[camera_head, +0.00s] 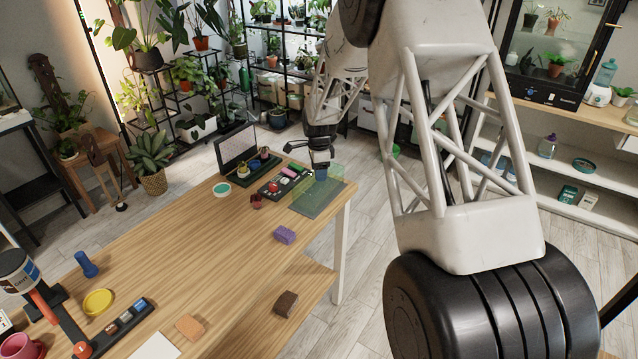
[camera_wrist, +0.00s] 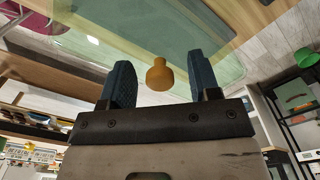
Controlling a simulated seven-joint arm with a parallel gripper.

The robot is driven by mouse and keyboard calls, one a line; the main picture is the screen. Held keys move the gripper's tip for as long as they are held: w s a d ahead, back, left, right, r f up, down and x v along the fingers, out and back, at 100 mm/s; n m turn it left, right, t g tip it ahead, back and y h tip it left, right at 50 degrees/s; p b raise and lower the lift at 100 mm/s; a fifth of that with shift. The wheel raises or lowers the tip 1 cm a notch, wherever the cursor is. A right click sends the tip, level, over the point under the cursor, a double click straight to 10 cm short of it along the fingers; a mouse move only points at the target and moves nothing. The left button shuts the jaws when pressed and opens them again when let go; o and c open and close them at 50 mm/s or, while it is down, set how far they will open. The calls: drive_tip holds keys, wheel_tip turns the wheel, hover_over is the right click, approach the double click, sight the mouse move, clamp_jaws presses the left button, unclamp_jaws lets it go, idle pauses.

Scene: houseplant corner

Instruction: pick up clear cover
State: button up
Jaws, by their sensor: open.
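The clear cover (camera_head: 303,186) is a see-through, green-tinted box at the far right corner of the wooden table, over a grey-green mat (camera_head: 322,207). In the wrist view the cover (camera_wrist: 110,28) fills much of the top, with a tan-orange knob (camera_wrist: 160,76) showing. My gripper (camera_head: 321,174) is over the cover, pointing down. In the wrist view its two blue fingers (camera_wrist: 165,80) are open, and the knob appears between them with gaps on both sides. I cannot tell whether the fingers are down at the knob's height. The knob is hidden in the head view.
A dark red piece (camera_head: 256,201) and a purple block (camera_head: 285,235) lie nearby. The table's right edge is close to the mat. The table's middle is mostly clear.

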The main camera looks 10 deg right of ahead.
clamp_jaws()
idle(0.3)
drive_tip(key=shift+r, duration=0.15)
drive_tip(key=shift+r, duration=0.4)
wheel_tip(320, 180, up, 3)
drive_tip(key=shift+s+f, duration=0.15)
drive_tip(key=s+r, duration=0.1)
drive_tip(key=s, duration=1.4)
drive_tip(key=shift+s, duration=0.35)
drive_tip(key=shift+r, duration=0.1)
drive_tip(key=shift+r, duration=0.1)
